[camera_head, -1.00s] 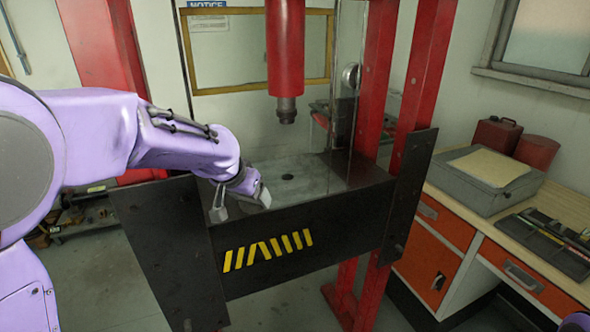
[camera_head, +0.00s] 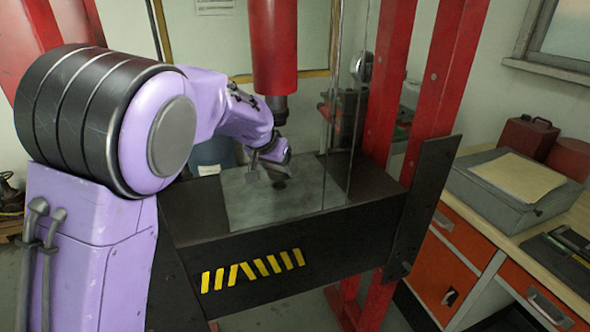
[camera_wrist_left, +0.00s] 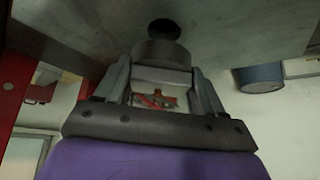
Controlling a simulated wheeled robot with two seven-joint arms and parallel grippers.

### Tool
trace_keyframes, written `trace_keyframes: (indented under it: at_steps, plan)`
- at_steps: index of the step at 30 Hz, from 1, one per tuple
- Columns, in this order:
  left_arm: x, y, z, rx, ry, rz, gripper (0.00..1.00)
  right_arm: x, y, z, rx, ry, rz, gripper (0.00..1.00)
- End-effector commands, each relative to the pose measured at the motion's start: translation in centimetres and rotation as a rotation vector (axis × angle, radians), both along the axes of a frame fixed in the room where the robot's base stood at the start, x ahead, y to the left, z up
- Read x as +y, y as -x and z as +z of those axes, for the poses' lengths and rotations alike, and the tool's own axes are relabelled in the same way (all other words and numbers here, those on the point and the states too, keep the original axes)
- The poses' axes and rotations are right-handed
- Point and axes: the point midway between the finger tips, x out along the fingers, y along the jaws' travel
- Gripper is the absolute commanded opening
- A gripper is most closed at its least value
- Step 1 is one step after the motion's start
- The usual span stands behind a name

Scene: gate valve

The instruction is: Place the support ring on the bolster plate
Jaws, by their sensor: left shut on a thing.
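My left gripper (camera_head: 270,166) is over the bolster plate (camera_head: 245,200), below the red press ram, and is shut. In the left wrist view, a short grey cylindrical part, which looks like the support ring (camera_wrist_left: 162,52), sits between the fingers of my left gripper (camera_wrist_left: 163,72). The bolster plate (camera_wrist_left: 80,30) spans the top of that view, and its dark round hole shows just beyond the ring. I cannot tell whether the ring touches the plate. In the head view the ring is mostly hidden or too small to make out. My right gripper is not in view.
The red ram (camera_head: 275,50) with its dark tip hangs close above my left gripper. Red posts (camera_head: 435,90) and a dark side plate (camera_head: 425,205) stand at the right. A workbench with a grey box (camera_head: 505,190) is further right. The front of the plate is clear.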

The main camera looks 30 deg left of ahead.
Motion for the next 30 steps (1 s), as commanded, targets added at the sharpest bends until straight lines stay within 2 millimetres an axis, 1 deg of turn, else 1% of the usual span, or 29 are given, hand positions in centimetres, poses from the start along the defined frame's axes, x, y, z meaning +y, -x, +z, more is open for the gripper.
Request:
trace_keyframes:
  at_steps: [2,6,8,18,19,20,21,28,30]
  plan:
    - [0.1,-0.2,-0.2,-0.003,-0.001,0.001,0.19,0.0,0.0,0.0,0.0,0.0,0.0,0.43]
    - [-0.4,-0.4,-2.5,0.0,0.001,-0.006,0.19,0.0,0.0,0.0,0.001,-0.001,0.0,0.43]
    - [-0.6,-0.6,-3.1,-0.001,0.001,-0.01,0.19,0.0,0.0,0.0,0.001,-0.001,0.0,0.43]
    - [-0.6,-0.6,-3.6,-0.004,0.0,-0.011,0.19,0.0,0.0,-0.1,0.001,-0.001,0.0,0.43]
    - [-0.6,-0.5,-3.7,0.0,0.0,-0.011,0.78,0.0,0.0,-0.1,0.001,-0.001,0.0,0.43]
    - [-0.6,-0.5,-3.6,0.0,0.001,-0.01,0.88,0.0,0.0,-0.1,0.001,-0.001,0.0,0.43]
    - [-0.6,-0.5,-3.6,0.0,0.001,-0.01,0.94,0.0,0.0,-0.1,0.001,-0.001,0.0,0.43]
    - [-0.5,-0.5,-3.6,0.0,0.0,-0.009,0.94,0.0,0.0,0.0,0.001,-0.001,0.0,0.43]
    - [-0.5,-0.4,-3.3,-0.001,0.0,-0.008,0.94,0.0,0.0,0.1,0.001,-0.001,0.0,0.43]
